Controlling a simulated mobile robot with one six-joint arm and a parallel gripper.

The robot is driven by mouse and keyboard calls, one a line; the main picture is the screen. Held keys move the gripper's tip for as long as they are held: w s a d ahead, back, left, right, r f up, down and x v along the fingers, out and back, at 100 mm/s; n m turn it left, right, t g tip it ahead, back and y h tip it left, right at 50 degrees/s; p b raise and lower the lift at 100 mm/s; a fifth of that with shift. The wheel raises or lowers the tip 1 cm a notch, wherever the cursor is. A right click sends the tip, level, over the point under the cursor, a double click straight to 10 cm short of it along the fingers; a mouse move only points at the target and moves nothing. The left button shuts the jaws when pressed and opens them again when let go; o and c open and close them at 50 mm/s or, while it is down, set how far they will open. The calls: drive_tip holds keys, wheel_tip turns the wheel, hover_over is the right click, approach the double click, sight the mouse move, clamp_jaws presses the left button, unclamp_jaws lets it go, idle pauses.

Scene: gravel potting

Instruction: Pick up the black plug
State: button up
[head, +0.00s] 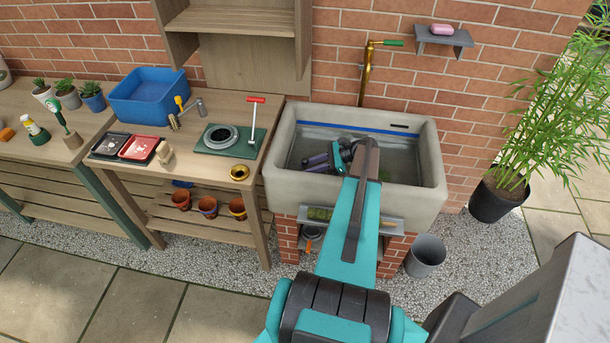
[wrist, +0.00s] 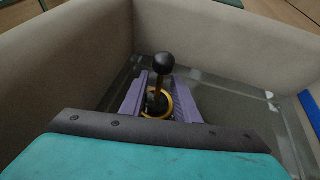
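The black plug shows in the wrist view as a round black knob (wrist: 163,62) on a brass stem, with a dark lower part inside a brass ring (wrist: 155,108). My gripper (wrist: 158,78) has two purple fingers, spread apart, one on each side of the plug in that view. I see no clear contact between fingers and plug. In the head view my gripper (head: 316,164) reaches down into the stone sink (head: 428,190), at its left part. The plug is not discernible there.
The sink's walls stand close around my gripper. A brass tap (head: 367,70) rises behind it. A wooden bench (head: 110,170) on the left holds a blue basin (head: 150,97) and a green plate (head: 222,149). A grey bucket (head: 425,256) and a potted bamboo (head: 492,203) stand right.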

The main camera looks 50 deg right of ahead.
drive_tip(key=shift+x, duration=0.75)
clamp_jaws()
